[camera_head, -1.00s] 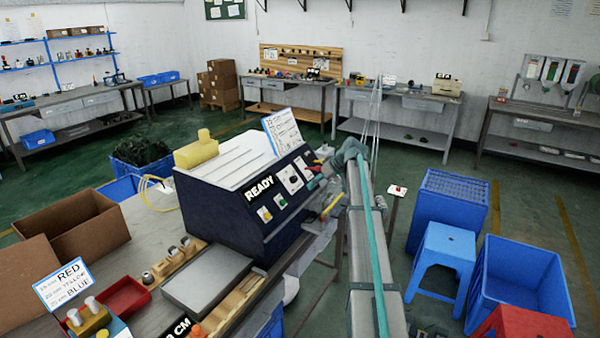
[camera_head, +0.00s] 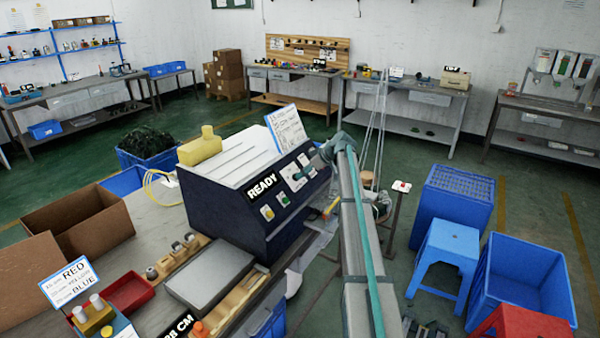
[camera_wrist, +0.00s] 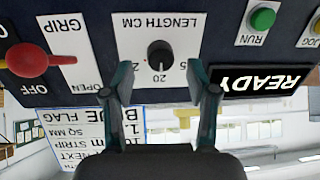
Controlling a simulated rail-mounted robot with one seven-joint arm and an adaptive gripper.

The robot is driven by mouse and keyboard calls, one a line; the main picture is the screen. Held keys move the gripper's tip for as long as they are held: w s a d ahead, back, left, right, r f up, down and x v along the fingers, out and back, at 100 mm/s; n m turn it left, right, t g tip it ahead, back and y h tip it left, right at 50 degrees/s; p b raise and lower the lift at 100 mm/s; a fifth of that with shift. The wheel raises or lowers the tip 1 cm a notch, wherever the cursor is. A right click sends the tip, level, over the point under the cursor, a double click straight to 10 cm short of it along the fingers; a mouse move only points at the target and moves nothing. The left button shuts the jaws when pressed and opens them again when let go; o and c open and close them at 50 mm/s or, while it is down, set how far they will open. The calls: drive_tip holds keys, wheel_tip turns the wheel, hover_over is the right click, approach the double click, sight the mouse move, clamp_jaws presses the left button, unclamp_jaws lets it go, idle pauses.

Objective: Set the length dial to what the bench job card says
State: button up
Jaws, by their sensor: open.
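The length dial (camera_wrist: 160,55) is a black round knob on a white plate marked LENGTH CM, upside down in the wrist view. Its pale mark appears to face the 20. My gripper (camera_wrist: 164,85) is open, with a finger on each side in front of the knob; contact is not clear. In the head view my gripper (camera_head: 304,172) is at the machine's front panel, partly covering the dial plate. The job card (camera_head: 287,128) stands on top of the machine. Part of it shows inverted in the wrist view (camera_wrist: 95,140), with NEXT, SQ MM and BLUE FLAG readable.
A red-knobbed GRIP lever (camera_wrist: 28,60) is left of the dial. A green RUN button (camera_wrist: 262,18) and a READY display (camera_wrist: 262,80) are right. Blue bins (camera_head: 515,285) and a stool (camera_head: 445,255) stand right.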

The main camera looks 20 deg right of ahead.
drive_tip(key=shift+p+x, duration=0.35)
drive_tip(key=shift+x, duration=1.15)
clamp_jaws()
